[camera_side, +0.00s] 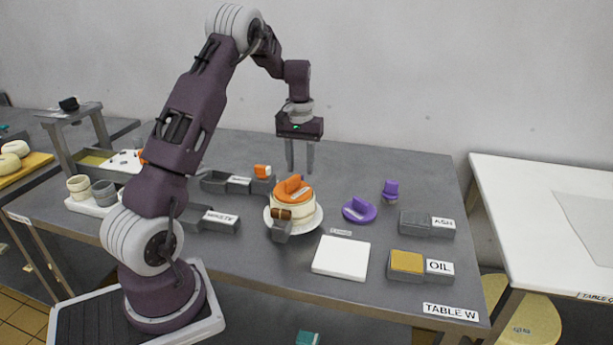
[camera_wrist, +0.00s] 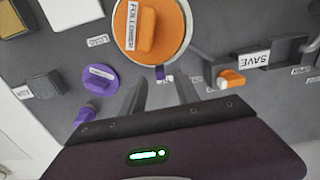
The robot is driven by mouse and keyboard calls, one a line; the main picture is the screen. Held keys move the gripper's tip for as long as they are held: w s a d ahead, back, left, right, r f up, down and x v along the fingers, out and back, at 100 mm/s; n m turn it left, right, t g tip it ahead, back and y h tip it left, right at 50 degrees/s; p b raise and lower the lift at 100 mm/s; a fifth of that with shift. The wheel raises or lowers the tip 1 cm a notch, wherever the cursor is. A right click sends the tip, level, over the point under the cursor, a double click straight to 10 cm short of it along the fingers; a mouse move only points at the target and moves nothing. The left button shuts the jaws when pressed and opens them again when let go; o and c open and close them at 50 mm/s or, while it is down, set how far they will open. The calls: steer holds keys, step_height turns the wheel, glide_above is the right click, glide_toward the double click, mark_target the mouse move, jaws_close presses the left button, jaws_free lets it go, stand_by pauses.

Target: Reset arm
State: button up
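My gripper (camera_side: 300,168) hangs above the table (camera_side: 345,195), pointing down, behind and above the cheese-like pot with an orange lid (camera_side: 292,189). Its two fingers are apart with nothing between them. In the wrist view the fingers of my gripper (camera_wrist: 160,92) are also spread and empty. The orange lid (camera_wrist: 172,30) there carries a label reading "FOLLOWER". The cream pot (camera_side: 294,206) stands on a white plate (camera_side: 312,222), clear of my gripper.
A purple lid (camera_side: 358,210) and a small purple piece (camera_side: 390,189) lie to the right. Trays labelled ASH (camera_side: 427,224) and OIL (camera_side: 407,264) and a white board (camera_side: 341,257) sit toward the front right. Grey trays (camera_side: 207,219) and a small orange block (camera_side: 262,171) stand left.

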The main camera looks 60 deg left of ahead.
steer(key=s+d+r+m+t, duration=0.2)
steer(key=s+d+r, duration=0.2)
steer(key=d+r, duration=0.5)
steer(key=s+d+r+m+t, duration=0.1)
steer(key=s+d+r+m, duration=0.25)
steer(key=d+r, duration=0.55)
steer(key=s+d+f+m+t, duration=0.1)
steer(key=s+d+m, duration=0.1)
steer(key=s+d, duration=0.4)
steer(key=s+d+f+m+t, duration=0.1)
steer(key=s+d, duration=0.5)
steer(key=s, duration=0.4)
steer(key=shift+s+f+m+t, duration=0.2)
steer(key=shift+f+m+t, duration=0.1)
steer(key=shift+f+m, duration=0.1)
